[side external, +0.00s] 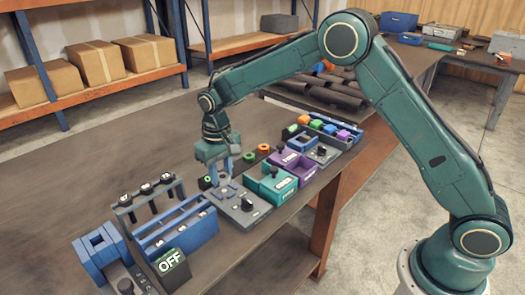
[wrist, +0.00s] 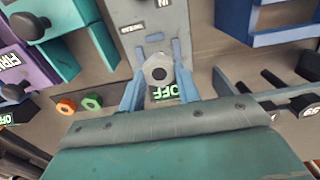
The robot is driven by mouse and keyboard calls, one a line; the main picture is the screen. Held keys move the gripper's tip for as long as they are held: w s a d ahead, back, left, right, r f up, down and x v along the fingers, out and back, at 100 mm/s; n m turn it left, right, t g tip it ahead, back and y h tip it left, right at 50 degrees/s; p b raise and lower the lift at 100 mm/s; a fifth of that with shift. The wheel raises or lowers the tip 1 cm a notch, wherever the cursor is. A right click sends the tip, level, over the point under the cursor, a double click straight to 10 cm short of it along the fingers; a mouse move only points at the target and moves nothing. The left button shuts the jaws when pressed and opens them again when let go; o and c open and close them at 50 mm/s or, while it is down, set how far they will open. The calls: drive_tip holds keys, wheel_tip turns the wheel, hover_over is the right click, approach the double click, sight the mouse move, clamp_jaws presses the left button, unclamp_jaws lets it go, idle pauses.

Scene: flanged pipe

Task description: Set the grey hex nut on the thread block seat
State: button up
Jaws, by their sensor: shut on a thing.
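A grey hex nut (wrist: 157,71) with a dark round hole is between the two blue fingers of my gripper (wrist: 158,75) in the wrist view. The gripper is shut on it. In the side view my gripper (side external: 223,170) points down over the far left end of a grey plate (side external: 258,212). The plate also shows in the wrist view (wrist: 176,24), beyond the nut. I cannot tell which part is the thread block seat; the nut and fingers cover part of that area. I cannot tell whether the nut touches anything below.
Teal boxes (side external: 271,188) and purple boxes (side external: 293,165) stand right of the plate. A blue rack (side external: 180,232) and a post stand (side external: 150,194) are left of it. Green and orange rings (side external: 264,148) lie behind. The table's back left is clear.

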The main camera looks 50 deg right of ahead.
sight(222, 176)
drive_tip(key=shift+f, duration=1)
drive_tip(key=shift+f, duration=0.5)
idle(0.6)
drive_tip(key=o, duration=1.5)
drive_tip(key=shift+r, duration=0.1)
drive_tip(key=shift+r, duration=3.35)
drive_tip(key=shift+r, duration=0.1)
